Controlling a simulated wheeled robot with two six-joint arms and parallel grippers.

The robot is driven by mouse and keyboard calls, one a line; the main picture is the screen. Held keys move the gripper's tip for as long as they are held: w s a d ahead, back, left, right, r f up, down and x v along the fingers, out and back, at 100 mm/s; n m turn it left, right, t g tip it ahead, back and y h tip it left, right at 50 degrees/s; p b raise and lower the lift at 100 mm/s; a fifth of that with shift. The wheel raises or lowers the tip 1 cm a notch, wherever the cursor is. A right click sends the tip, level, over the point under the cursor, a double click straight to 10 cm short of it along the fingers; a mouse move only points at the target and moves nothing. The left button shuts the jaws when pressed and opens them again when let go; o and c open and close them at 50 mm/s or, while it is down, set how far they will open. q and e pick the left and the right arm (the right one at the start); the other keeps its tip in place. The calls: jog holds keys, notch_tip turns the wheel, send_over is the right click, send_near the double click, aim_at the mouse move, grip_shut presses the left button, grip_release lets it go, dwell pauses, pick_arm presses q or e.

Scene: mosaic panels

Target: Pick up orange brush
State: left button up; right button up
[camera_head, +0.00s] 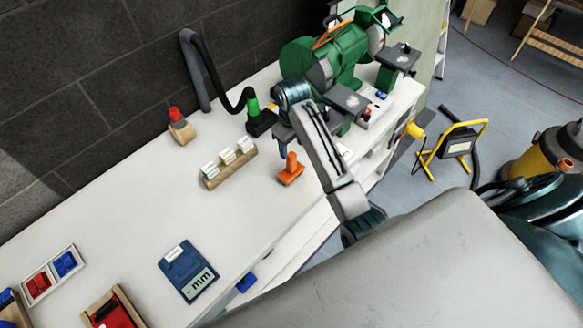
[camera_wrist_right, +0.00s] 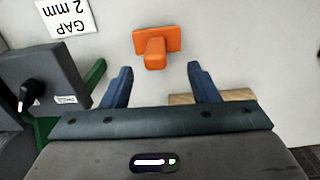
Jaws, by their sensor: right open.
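The orange brush (camera_head: 291,169) stands on the white bench top, with its handle up and its flat base on the surface. In the right wrist view the brush (camera_wrist_right: 156,46) lies ahead of the fingertips, roughly centred between them and a little beyond. My right gripper (camera_head: 283,143) is right above and beside the brush in the head view. In the right wrist view the right gripper (camera_wrist_right: 158,72) is open, its two blue fingers apart with nothing between them. My left gripper is not in view.
A wooden rack with white blocks (camera_head: 229,168) stands left of the brush. A green grinder (camera_head: 335,60) stands behind, its grey rest close to my arm. A label reading "GAP 2 mm" (camera_wrist_right: 67,18) lies nearby.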

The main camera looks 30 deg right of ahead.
aim_at(291, 154)
jog(key=shift+w+a+r, duration=0.1)
jog(key=shift+w+r, duration=0.5)
jog(key=shift+r, duration=0.3)
notch_tip(291, 154, down, 5)
jog(key=shift+r+p, duration=0.1)
jog(key=shift+p, duration=0.35)
jog(key=shift+f, duration=0.3)
jog(key=f+p, duration=0.2)
jog(key=f, duration=0.2)
jog(key=shift+d+f+p, duration=0.15)
jog(key=shift+d+p, duration=0.15)
jog(key=shift+p, duration=0.1)
jog(key=shift+f, duration=0.3)
grip_shut()
